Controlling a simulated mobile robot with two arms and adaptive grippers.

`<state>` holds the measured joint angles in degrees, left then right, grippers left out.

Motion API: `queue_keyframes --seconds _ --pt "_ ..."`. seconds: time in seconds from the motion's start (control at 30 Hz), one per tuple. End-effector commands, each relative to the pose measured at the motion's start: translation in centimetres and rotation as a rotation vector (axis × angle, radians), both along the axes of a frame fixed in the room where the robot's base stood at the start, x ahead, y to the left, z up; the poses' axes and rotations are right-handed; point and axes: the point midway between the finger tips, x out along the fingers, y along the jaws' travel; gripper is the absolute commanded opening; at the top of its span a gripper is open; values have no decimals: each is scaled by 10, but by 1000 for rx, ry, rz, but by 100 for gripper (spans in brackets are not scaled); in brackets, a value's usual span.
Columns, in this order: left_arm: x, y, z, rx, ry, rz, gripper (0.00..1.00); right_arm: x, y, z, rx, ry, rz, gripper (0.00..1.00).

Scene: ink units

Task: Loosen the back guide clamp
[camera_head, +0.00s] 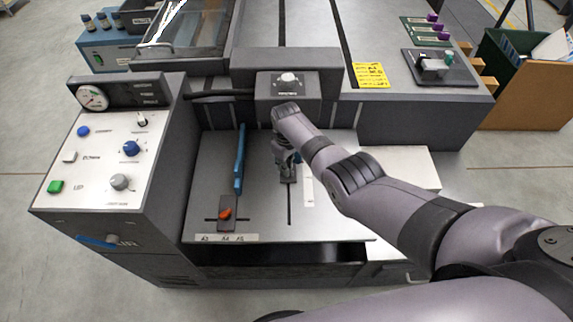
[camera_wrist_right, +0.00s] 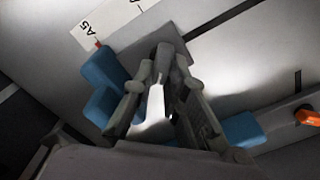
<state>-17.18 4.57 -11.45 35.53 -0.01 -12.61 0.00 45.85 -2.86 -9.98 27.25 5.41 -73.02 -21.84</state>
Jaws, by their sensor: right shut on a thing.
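My right gripper (camera_head: 287,163) reaches down onto the feed table, right of the long blue side guide (camera_head: 239,160). In the wrist view its fingers (camera_wrist_right: 158,95) are closed together over a dark clamp block (camera_wrist_right: 178,48), which I take for the back guide clamp. The gripper hides most of that clamp, and its knob or lever cannot be made out between the fingers. Blue guide pieces show on both sides of the fingers. Another clamp with an orange knob (camera_head: 225,213) stands at the near left; its knob also shows in the wrist view (camera_wrist_right: 307,116). My left gripper is out of view.
The control panel (camera_head: 105,150) with knobs and buttons stands left of the feed table (camera_head: 260,215). A dark housing with a white knob (camera_head: 288,77) sits just behind the gripper. A size label (camera_head: 225,238) lies along the front edge. The table's front middle is clear.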

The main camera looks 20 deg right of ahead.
Motion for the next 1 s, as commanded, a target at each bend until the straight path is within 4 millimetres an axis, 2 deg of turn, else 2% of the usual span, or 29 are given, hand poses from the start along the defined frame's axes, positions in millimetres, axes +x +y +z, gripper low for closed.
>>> queue_keyframes --seconds 0.43,0.47,0.57,1.0 --pt "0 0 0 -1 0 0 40 1 0 0 -1 -2 12 0" --pt "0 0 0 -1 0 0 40 1 0 0 -1 -2 12 14" --pt "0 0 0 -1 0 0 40 1 0 0 0 -1 12 21" --pt "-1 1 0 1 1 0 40 1 0 5 0 -2 10 22"
